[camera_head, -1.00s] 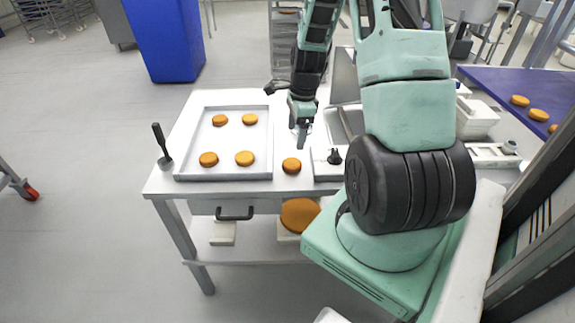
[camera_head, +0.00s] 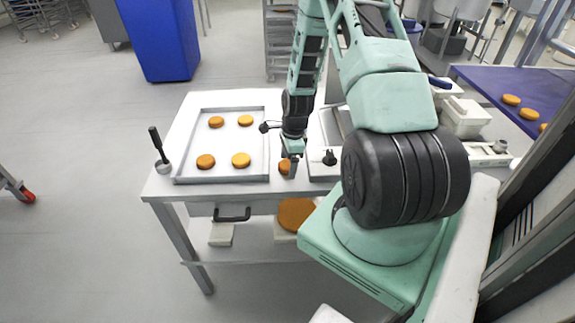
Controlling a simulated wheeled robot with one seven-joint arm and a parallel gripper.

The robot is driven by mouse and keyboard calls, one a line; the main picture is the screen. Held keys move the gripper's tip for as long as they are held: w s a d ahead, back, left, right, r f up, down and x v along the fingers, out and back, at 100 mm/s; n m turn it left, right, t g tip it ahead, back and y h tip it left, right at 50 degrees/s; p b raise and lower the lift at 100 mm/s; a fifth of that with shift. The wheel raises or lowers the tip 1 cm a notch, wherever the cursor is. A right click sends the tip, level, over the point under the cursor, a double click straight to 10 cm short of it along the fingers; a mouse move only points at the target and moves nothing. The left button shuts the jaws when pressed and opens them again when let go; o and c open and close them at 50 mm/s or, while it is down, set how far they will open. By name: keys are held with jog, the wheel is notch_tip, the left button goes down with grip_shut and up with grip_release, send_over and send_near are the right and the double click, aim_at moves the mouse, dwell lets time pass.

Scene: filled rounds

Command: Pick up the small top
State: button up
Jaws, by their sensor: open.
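A small round orange-brown top (camera_head: 284,167) lies on the white table, just right of the tray. My gripper (camera_head: 291,169) points down right at it and hides its right part. The gripper is open, with nothing seen held in it. Whether the fingers are around the top or only above it cannot be told from this view.
A shallow tray (camera_head: 222,179) left of the gripper holds several similar rounds. A dark-handled ladle (camera_head: 160,150) stands at the table's left edge. A board with a black knob (camera_head: 329,158) is close on the right. A larger brown round (camera_head: 296,213) sits on the shelf below.

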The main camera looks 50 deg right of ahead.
jog(key=c, duration=0.8)
